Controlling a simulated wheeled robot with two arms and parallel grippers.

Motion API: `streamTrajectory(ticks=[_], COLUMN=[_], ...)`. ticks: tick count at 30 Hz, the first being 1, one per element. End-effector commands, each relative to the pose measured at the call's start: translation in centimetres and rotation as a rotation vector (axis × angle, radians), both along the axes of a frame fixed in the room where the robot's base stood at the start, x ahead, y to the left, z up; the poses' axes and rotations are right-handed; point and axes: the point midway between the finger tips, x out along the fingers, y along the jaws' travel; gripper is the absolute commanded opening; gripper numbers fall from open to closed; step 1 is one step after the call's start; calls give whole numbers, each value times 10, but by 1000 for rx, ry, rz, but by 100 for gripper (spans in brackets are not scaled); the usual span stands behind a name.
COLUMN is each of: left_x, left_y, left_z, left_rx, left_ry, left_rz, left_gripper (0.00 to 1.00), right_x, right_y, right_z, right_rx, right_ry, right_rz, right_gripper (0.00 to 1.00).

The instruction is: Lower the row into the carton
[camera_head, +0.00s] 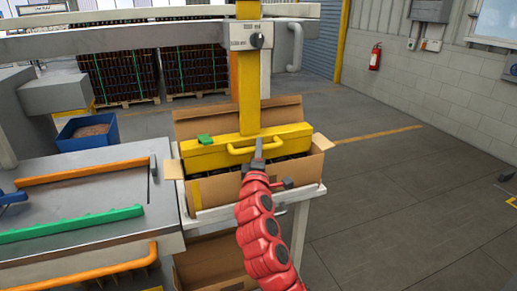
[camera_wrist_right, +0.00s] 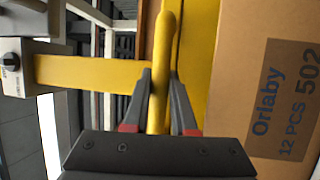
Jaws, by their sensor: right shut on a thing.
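The open cardboard carton (camera_head: 213,190) stands on a white stand. A yellow lifting head (camera_head: 204,160) hangs from a yellow column and sits level, low between the carton's raised flaps. Dark tops, likely bottles (camera_head: 222,171), show under its front edge; how deep the row hangs is hidden. My right gripper (camera_head: 258,151) is shut on the yellow handle (camera_head: 238,151) on the head's front. In the right wrist view its two fingers (camera_wrist_right: 159,92) close on both sides of the handle bar (camera_wrist_right: 163,50), beside the carton's printed wall (camera_wrist_right: 228,100). My left gripper is not in view.
A grey metal table (camera_head: 80,198) with orange and green rails (camera_head: 70,225) is to the left. A blue bin (camera_head: 88,133) with brown contents stands behind it. A green piece (camera_head: 205,139) sits on the head. The floor (camera_head: 400,190) to the right is clear.

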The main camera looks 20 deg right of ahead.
Motion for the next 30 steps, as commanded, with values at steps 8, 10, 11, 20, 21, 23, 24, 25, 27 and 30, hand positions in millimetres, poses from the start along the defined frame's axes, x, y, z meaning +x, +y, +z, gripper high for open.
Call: streamTrajectory(ticks=[8, 10, 11, 20, 21, 23, 24, 25, 27, 30], left_x=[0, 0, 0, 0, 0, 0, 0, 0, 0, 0], left_y=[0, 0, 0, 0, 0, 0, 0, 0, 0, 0], left_z=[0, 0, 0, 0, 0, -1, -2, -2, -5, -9], left_rx=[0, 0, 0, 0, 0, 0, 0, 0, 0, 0], left_ry=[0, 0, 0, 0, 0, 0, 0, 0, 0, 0], left_rz=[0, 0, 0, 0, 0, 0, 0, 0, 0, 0], left_gripper=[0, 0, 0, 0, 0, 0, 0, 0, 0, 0], right_x=[1, 1, 1, 1, 0, -1, -3, -5, -12, -28], right_y=[0, 0, 0, 0, 0, 1, 2, 2, 5, 12], right_z=[-6, -6, -6, -4, -4, -4, -4, -5, -7, -11], right_rx=[3, 3, 3, 3, 2, 1, 1, 1, 1, 0], right_ry=[12, 12, 11, 7, 7, 6, 6, 6, 5, 5], right_rz=[0, 0, 0, 1, 1, 0, 0, 1, 1, 4], right_gripper=[26, 39, 44, 55, 55, 55, 55, 55, 55, 55])
